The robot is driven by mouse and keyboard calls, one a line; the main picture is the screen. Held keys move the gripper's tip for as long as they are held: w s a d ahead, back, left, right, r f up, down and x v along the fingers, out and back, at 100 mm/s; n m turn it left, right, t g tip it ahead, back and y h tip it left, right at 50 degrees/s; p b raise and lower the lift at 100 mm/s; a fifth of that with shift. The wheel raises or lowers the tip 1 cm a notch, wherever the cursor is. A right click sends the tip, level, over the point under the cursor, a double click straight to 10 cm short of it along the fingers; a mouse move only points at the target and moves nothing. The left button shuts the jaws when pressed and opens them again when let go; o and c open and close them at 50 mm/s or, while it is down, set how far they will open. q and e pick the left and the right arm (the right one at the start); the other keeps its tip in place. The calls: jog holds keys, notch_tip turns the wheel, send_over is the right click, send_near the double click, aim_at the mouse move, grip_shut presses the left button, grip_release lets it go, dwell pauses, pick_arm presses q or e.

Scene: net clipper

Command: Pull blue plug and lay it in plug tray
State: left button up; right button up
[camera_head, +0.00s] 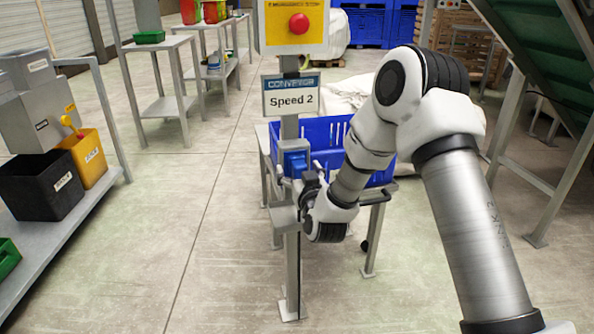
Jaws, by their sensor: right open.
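The blue plug (296,163) sits on the grey post (290,128), below the "Speed 2" sign. My right gripper (298,176) reaches in from the right, just below and in front of the plug. It is open, with its fingers near the plug's two sides; whether they touch it I cannot tell. A small grey tray-like shelf (284,219) is fixed to the post under the gripper and looks empty; it may be the plug tray. My gripper and wrist hide part of it. My left gripper is out of view.
A blue crate (327,131) stands on a table behind the post. A yellow box with a red button (298,24) tops the post. On the left, a bench (75,220) holds black (40,190) and yellow (90,155) bins. The floor between is free.

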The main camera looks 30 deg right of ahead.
dwell(0.9)
grip_shut()
jog(key=v, duration=0.6)
dwell(1.1)
